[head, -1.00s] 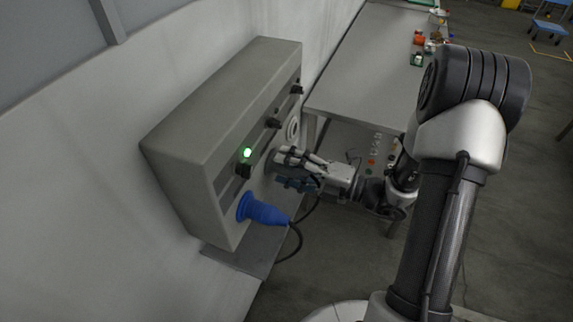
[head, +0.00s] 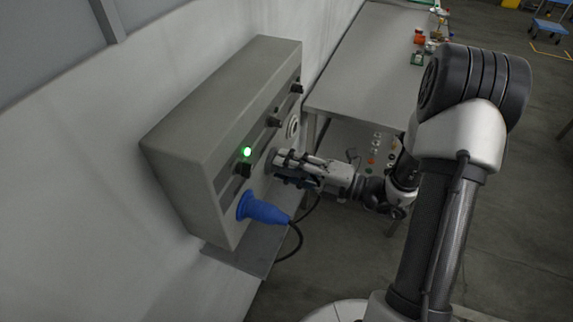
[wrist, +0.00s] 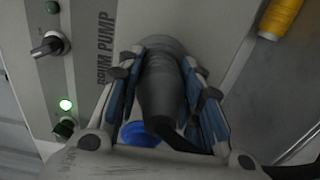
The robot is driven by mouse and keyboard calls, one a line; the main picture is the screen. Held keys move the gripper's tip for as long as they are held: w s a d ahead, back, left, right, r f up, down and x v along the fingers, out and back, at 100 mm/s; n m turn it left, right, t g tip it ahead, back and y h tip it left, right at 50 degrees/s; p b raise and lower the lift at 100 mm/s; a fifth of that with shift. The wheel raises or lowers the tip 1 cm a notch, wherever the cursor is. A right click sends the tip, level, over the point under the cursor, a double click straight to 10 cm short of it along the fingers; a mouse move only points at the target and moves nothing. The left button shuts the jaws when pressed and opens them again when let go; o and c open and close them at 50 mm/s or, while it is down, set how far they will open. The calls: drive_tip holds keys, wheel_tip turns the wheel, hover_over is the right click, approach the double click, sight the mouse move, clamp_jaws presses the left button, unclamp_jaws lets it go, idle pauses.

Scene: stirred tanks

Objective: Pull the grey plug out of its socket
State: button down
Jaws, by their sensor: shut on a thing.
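The grey plug (wrist: 160,85) sits at its socket on the front of the grey wall box (head: 212,115). In the wrist view it lies between the two blue-padded fingers of my gripper (wrist: 165,95), which is shut on its body. A dark cable leaves its near end. In the head view my gripper (head: 285,168) is at the box front, and its fingers hide most of the plug. I cannot tell any gap between plug and socket.
A blue plug (head: 262,209) with a black cable is in the box close below my gripper; its blue also shows in the wrist view (wrist: 142,133). A green lamp (head: 247,152) glows above black knobs. A grey table (head: 365,70) stands behind.

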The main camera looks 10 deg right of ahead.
drive_tip(key=shift+d, duration=0.1)
drive_tip(key=shift+p+v, duration=0.85)
drive_tip(key=shift+v, duration=2.1)
